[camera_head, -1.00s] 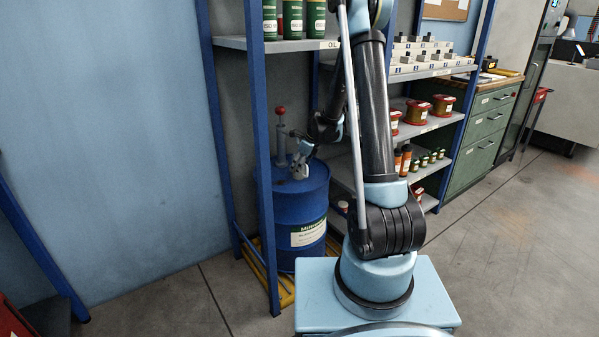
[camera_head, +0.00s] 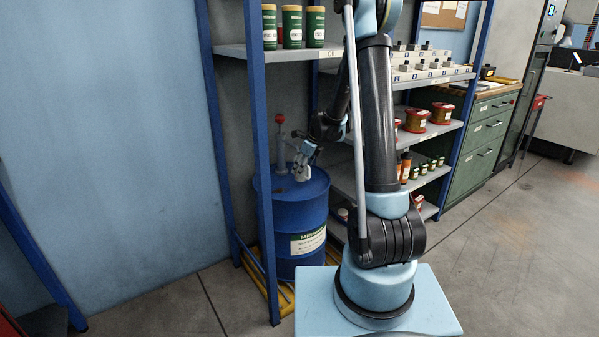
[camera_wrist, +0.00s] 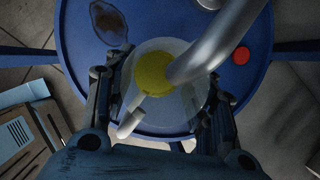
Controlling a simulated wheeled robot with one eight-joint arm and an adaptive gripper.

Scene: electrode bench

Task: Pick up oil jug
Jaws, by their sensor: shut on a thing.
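The oil jug (camera_wrist: 190,103) is a translucent round vessel with a yellow area at its middle, in the wrist view. In the head view it is a small pale shape (camera_head: 302,174) at the top of the blue drum (camera_head: 298,212). My gripper (camera_wrist: 163,112) is shut on the jug, with one dark finger on its left side and one on its right. In the head view my gripper (camera_head: 303,165) is at the drum's top. A grey metal pipe (camera_wrist: 215,45) passes over the jug and hides part of it. I cannot tell whether the jug touches the drum top.
A pump with a red knob (camera_head: 279,118) rises from the drum, close to my gripper. A blue shelf post (camera_head: 259,160) stands in front of the drum. An upper shelf (camera_head: 285,52) marked OIL carries green cans. The floor to the right (camera_head: 510,240) is clear.

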